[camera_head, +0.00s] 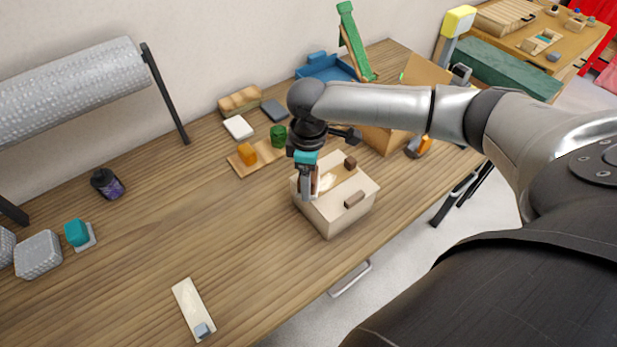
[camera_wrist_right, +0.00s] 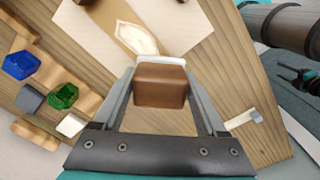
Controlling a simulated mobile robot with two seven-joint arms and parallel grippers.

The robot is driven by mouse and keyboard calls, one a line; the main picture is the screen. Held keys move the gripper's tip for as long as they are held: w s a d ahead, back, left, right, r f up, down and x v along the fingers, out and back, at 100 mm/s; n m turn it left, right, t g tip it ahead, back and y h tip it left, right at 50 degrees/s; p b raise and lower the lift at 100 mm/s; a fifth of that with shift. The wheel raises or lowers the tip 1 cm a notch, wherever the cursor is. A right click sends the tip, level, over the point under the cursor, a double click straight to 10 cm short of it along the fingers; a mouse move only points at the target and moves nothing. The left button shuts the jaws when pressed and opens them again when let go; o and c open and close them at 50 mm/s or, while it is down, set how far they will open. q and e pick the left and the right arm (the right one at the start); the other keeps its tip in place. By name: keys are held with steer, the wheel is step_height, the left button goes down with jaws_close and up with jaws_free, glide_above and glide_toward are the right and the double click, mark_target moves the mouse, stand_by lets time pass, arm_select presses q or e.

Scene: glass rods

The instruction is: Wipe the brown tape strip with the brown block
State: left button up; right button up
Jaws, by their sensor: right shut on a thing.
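My right gripper (camera_head: 308,188) reaches in from the right and points down over a pale wooden box (camera_head: 335,217). It is shut on the brown block (camera_wrist_right: 160,86), which has a white layer along its far edge. I cannot tell whether the block touches the strip.
A brown handle (camera_head: 354,200) is on the box front. A tray with an orange block (camera_head: 247,153) and a green glass (camera_head: 278,135) stands behind left. A pale plank (camera_head: 190,303) lies near the front edge. The table's left middle is mostly clear.

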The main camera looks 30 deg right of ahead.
mark_target(319, 179)
steer(key=shift+f+b, duration=0.35)
steer(key=shift+f, duration=0.65)
stand_by(0.5)
steer(key=shift+d, duration=0.1)
steer(key=shift+w+d+r+p, duration=0.1)
steer(key=shift+d+p, duration=0.65)
steer(key=shift+d, duration=0.55)
steer(key=shift+d+f+p, duration=0.2)
steer(key=shift+d+p, duration=0.15)
steer(key=shift+d, duration=1.35)
